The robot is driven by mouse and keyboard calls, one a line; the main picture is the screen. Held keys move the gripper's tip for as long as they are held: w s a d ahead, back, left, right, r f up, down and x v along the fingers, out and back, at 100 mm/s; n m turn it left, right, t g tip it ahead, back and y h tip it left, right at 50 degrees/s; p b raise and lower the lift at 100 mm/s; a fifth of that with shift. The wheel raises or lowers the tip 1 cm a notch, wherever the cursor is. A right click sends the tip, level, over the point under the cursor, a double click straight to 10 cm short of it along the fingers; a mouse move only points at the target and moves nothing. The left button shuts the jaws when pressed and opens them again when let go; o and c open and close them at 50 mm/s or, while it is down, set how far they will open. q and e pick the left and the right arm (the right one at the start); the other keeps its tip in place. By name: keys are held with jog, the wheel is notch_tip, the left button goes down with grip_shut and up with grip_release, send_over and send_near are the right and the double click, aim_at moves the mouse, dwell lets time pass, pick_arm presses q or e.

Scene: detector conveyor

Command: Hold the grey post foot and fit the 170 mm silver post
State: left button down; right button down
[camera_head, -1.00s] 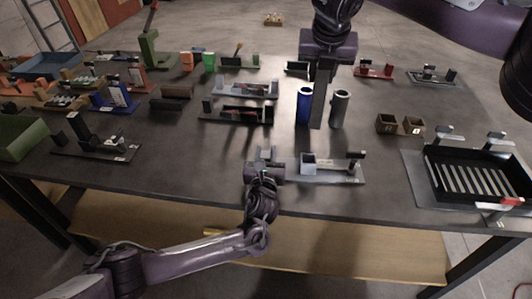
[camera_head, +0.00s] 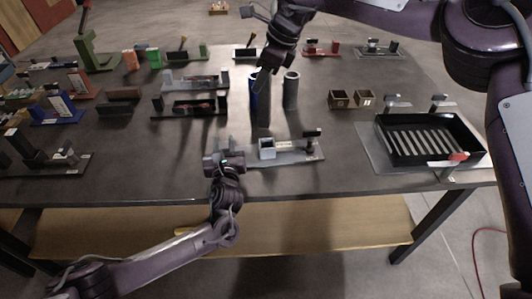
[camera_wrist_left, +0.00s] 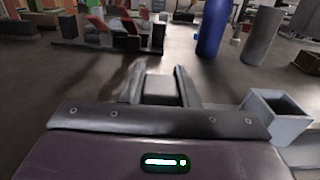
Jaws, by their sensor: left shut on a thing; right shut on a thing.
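My left gripper (camera_head: 224,163) is low over the front of the table, at the left end of a grey fixture plate. It is shut on the grey post foot, which shows as a small grey block (camera_wrist_left: 160,88) between its fingers in the left wrist view. My right gripper (camera_head: 271,73) is above the middle of the table, tilted. The post is behind and right of the left gripper, apart from the foot. Its lower end overlaps the table in view; I cannot tell its height.
A blue cylinder (camera_head: 253,90) and a grey cylinder (camera_head: 291,91) stand close by the post. The fixture plate (camera_head: 298,157) carries a pale open box (camera_head: 267,149). A black slotted tray (camera_head: 430,138) is at the right.

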aim_at(264, 126)
jog(key=f+n, duration=0.1)
jog(key=f, duration=0.2)
jog(key=f+n+g, duration=0.1)
jog(key=f, duration=0.3)
jog(key=f+n, duration=0.2)
jog(key=f, duration=0.1)
jog(key=shift+s+d+f+g, duration=0.25)
jog(key=shift+s+f+g, duration=0.05)
jog(key=shift+s, duration=0.1)
jog(key=shift+f, duration=0.15)
jog(key=c, duration=1.1)
grip_release()
jog(key=v, duration=1.2)
jog(key=shift+d, duration=0.15)
